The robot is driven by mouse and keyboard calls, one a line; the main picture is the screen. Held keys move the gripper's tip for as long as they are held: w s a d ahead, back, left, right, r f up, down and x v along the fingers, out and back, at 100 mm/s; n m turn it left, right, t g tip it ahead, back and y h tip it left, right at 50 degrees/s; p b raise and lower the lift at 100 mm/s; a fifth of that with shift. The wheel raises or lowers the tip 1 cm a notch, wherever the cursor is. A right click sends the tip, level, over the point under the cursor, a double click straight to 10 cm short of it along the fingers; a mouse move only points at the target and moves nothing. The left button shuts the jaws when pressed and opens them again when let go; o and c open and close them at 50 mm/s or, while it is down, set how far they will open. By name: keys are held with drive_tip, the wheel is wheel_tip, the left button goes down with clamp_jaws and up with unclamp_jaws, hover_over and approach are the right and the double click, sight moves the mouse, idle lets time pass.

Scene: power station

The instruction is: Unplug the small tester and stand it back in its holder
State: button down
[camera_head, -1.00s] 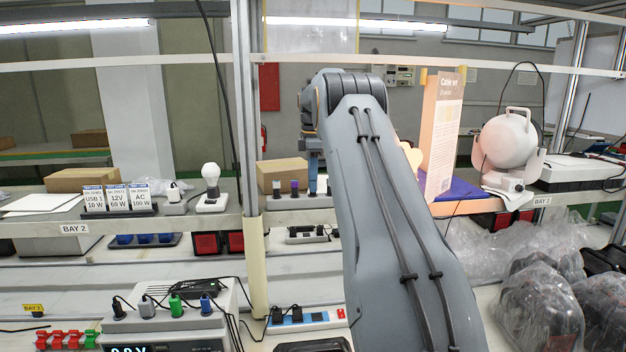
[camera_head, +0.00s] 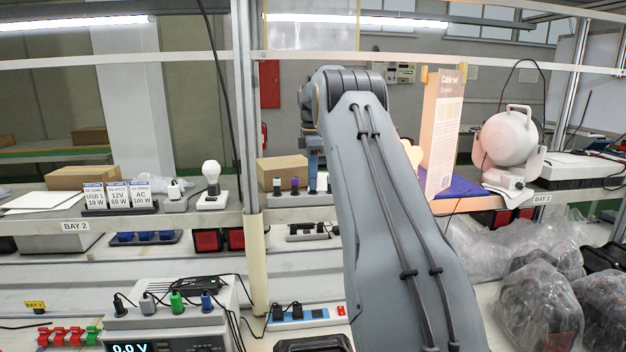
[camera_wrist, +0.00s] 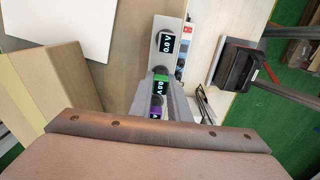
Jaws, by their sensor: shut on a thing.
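My gripper (camera_head: 313,186) points down at the right part of a low grey strip (camera_head: 290,202) on the shelf. In the wrist view my grey fingers (camera_wrist: 160,90) close in around a green-topped tester (camera_wrist: 161,84) with a lit display. They appear shut on it. A purple-topped unit (camera_wrist: 156,112) sits close by, partly hidden; it also shows in the head view (camera_head: 295,183). A dark unit (camera_head: 277,184) stands at the strip's left end. I cannot tell whether the green tester still touches the strip.
A cardboard box (camera_head: 282,172) stands behind the strip. A lamp bulb (camera_head: 211,178) and labelled cards (camera_head: 120,196) are to the left. Below are a power strip (camera_head: 305,317) and a supply unit (camera_head: 170,325) with coloured plugs. The tall Cable set box (camera_head: 440,130) stands right of my arm.

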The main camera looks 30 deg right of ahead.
drive_tip(key=c, duration=1.6)
unclamp_jaws()
